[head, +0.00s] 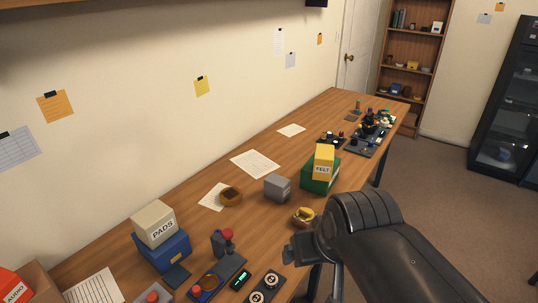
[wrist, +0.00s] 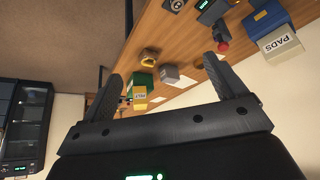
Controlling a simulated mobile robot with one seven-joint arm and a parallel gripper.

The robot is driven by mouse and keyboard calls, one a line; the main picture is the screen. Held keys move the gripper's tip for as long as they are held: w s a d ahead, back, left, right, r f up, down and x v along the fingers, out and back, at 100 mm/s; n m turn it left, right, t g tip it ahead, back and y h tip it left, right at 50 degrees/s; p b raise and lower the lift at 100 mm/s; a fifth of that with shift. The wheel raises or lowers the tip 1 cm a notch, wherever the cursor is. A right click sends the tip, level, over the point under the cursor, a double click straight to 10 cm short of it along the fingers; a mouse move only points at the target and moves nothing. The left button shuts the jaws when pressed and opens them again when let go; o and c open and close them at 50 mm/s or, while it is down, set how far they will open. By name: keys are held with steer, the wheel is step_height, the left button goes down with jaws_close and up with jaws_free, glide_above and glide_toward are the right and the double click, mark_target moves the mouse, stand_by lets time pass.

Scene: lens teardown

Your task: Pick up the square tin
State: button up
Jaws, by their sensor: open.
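A grey, square-sided tin (head: 277,188) stands on the wooden table in the head view, left of the green box. In the wrist view, the grey tin (wrist: 169,74) appears between my two fingers but farther off, beside the green box. My gripper (head: 297,250) is at the table's front edge in the head view, nearer than the tin and apart from it. In the wrist view, my gripper (wrist: 162,67) has its two dark fingers spread wide with nothing held between them.
A yellow FELT box (head: 324,160) sits on a green box (head: 318,180) right of the tin. A brass-coloured round part (head: 304,217) lies between the tin and my arm. A round wooden dish (head: 230,197) is left. A PADS box (head: 154,224) sits on a blue box (head: 164,254).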

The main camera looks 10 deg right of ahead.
steer(key=shift+w, duration=0.1)
steer(key=n+g, duration=0.6)
steer(key=n, duration=0.3)
glide_above(306, 210)
steer(key=f, duration=1.6)
steer(key=shift+s+d+f, duration=0.25)
steer(key=shift+s+d, duration=0.1)
step_height(306, 210, down, 6)
steer(key=shift+w+r, duration=0.1)
steer(key=shift+w+a+f, duration=0.1)
steer(key=shift+a+f, duration=0.05)
steer(key=shift+f, duration=0.7)
steer(key=shift+w+a+f, duration=0.1)
steer(key=shift+f, duration=0.8)
steer(key=shift+w+a+f, duration=0.1)
steer(key=shift+a+f, duration=0.05)
steer(key=shift+f, duration=0.7)
steer(key=c, duration=1.1)
steer(key=shift+r, duration=0.1)
steer(key=shift+c, duration=0.2)
